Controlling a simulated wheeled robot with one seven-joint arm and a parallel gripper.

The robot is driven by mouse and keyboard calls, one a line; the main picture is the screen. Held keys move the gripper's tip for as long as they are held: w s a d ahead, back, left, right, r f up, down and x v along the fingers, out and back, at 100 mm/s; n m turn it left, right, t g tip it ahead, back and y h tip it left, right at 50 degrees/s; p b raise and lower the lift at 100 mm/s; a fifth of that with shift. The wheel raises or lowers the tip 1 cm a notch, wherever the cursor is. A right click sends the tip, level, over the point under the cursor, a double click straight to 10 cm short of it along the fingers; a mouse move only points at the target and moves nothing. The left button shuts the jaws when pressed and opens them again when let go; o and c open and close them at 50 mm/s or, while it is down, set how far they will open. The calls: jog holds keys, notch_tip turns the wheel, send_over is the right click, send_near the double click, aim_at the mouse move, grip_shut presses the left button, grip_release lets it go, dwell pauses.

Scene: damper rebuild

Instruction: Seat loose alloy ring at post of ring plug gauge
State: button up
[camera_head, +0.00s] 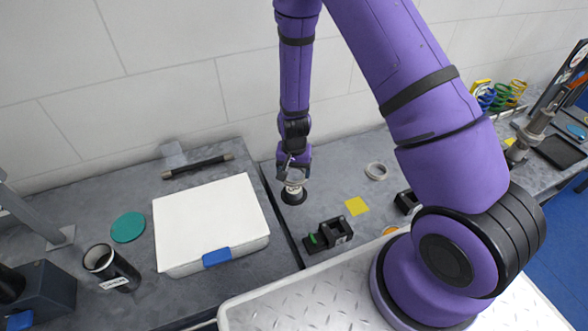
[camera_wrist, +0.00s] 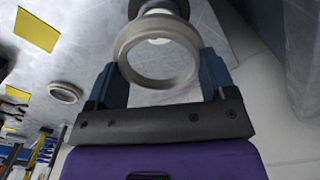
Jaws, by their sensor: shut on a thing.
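My gripper (camera_head: 294,177) points down over the bench near the wall. In the wrist view its two blue-grey fingers (camera_wrist: 159,66) are shut on a pale metal ring (camera_wrist: 124,58), one on each side. The ring plug gauge stands just below, its dark round base (camera_head: 293,197) on the bench in the head view. A pale, stepped part of the gauge (camera_wrist: 158,7) shows right beyond the ring in the wrist view. I cannot tell whether the ring is around the post or just above it, as the fingers and ring hide the post.
Another pale ring (camera_head: 376,171) lies flat to the right and also shows in the wrist view (camera_wrist: 65,92). A yellow square (camera_head: 356,206) and a black block fixture (camera_head: 329,236) lie in front. A white box-like thing (camera_head: 208,218) is at the left, with a dark bar (camera_head: 198,166) behind.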

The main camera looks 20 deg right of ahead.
aim_at(294, 188)
jog(key=shift+f, duration=2.35)
jog(key=shift+f, duration=2.1)
dwell(1.0)
jog(key=o, duration=0.9)
notch_tip(294, 188, up, 11)
jog(key=shift+f, duration=0.1)
